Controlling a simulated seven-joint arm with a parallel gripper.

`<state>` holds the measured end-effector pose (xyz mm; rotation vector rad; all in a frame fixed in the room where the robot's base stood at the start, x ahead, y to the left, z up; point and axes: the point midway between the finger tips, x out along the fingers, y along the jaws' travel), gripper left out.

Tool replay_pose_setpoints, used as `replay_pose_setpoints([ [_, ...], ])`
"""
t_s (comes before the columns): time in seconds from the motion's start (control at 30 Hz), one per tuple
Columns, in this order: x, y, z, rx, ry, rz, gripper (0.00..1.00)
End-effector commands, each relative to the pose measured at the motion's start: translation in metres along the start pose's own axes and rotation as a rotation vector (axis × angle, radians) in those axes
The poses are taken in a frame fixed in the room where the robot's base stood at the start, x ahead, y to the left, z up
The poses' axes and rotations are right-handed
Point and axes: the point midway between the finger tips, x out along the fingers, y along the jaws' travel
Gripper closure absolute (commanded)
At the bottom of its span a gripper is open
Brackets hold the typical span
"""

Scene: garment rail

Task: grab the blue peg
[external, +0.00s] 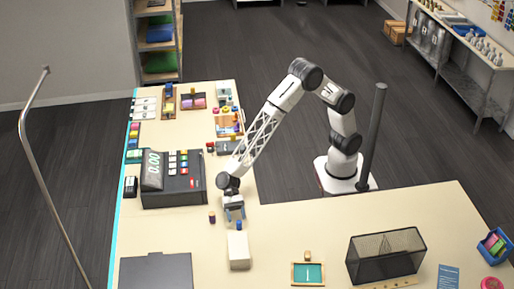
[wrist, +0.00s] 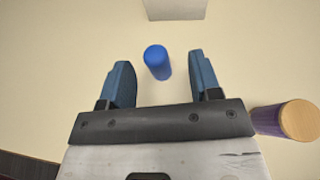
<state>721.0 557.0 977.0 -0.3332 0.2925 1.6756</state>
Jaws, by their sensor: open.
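The blue peg (wrist: 158,62) stands on the table in the wrist view, beyond and between my two open fingers. It also shows small in the external view (external: 239,225), just in front of my gripper. My gripper (wrist: 160,80) is open and empty, with its blue fingers on either side of the line to the peg and no visible contact. In the external view my gripper (external: 235,212) points down over the table close to the peg.
A white block (external: 238,250) lies just beyond the peg. A purple peg with a wooden top (wrist: 285,120) stands beside my gripper, right in the wrist view. A cash register (external: 174,178), a black mesh basket (external: 386,256) and a green tray (external: 308,274) are farther off.

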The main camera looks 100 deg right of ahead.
Motion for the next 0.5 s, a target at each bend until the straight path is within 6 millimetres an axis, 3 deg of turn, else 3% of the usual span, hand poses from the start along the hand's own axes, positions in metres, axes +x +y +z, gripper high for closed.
replay_pose_setpoints([
  [0.27,0.001,0.000,0.000,0.000,0.000,0.001,0.43],
  [0.5,0.021,0.004,0.001,-0.001,0.001,0.003,0.43],
])
